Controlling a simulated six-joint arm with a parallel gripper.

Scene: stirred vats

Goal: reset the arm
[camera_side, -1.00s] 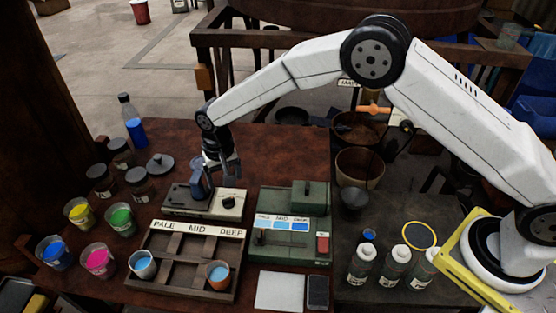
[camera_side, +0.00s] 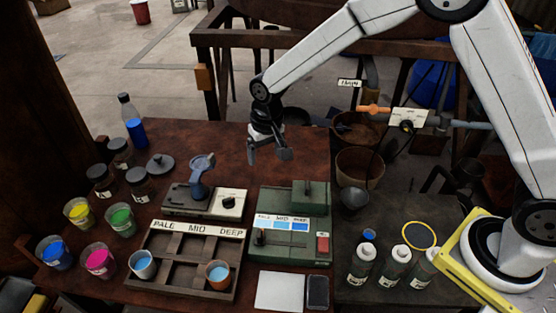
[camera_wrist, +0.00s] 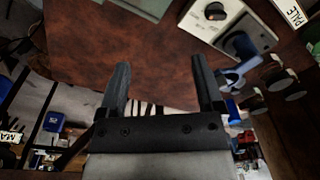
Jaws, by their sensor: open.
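My gripper (camera_side: 268,150) is open and empty above the back of the brown table (camera_side: 285,180) in the side view. In the wrist view my gripper's two fingers (camera_wrist: 162,85) stand wide apart with nothing between them. A cream device with a dark knob (camera_side: 229,203) and a blue-grey cup-like piece (camera_side: 200,172) on it stand to the left, below and apart from my gripper. The device also shows at the top of the wrist view (camera_wrist: 215,12).
A green device (camera_side: 285,250) with PALE, MID, DEEP swatches stands right of a wooden rack (camera_side: 185,292) holding two cups of blue liquid. Paint cups, including a pink one (camera_side: 98,260), and dark-lidded jars stand left. Bottles (camera_side: 396,265) stand right. A tap (camera_side: 408,117) is behind.

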